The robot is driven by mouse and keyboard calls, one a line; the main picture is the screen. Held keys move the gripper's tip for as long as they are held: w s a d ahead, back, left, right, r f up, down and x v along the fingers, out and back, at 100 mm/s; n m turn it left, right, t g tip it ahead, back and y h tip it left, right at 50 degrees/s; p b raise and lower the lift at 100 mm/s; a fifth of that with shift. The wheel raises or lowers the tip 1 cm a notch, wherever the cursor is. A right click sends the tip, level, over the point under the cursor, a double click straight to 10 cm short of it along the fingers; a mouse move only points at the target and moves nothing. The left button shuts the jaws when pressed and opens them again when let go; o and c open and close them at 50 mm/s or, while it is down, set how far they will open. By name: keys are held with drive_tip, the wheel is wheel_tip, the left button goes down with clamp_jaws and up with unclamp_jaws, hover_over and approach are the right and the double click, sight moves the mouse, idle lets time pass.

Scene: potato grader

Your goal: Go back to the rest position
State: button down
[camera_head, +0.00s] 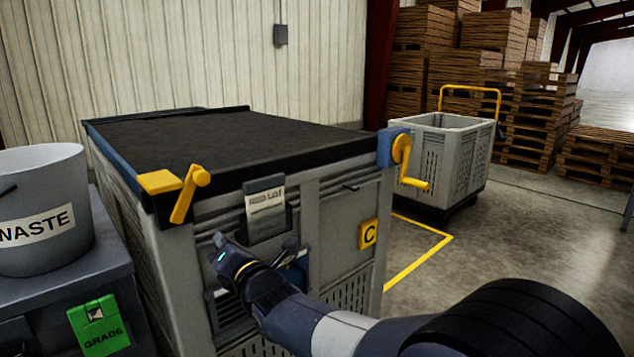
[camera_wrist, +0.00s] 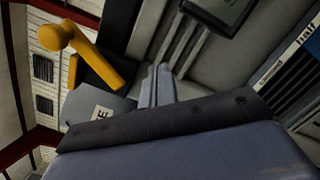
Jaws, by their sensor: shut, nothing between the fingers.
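My gripper (camera_head: 220,241) is in front of the grey slatted bin (camera_head: 330,235), below its card holder. In the wrist view its two narrow grey fingers (camera_wrist: 158,82) lie close together with nothing between them. My arm reaches in from the lower right of the head view. The gripper appears apart from the bin front, but the exact gap cannot be told. No rest position is marked in view.
A yellow crank (camera_head: 188,193) and a second crank (camera_head: 404,160) stick out at the bin's top corners. A card (camera_head: 266,212) hangs on its front. A waste bucket (camera_head: 40,250) stands left. A cart (camera_head: 445,150) and pallets stand behind; floor at right is open.

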drive_tip(key=s+a+f+m+h+p, duration=0.1)
drive_tip(key=s+a+m+p, duration=0.3)
drive_tip(key=m+p, duration=0.4)
drive_tip(key=shift+a+f+m, duration=0.2)
drive_tip(key=shift+f+m, duration=0.6)
drive_tip(key=shift+m, duration=0.3)
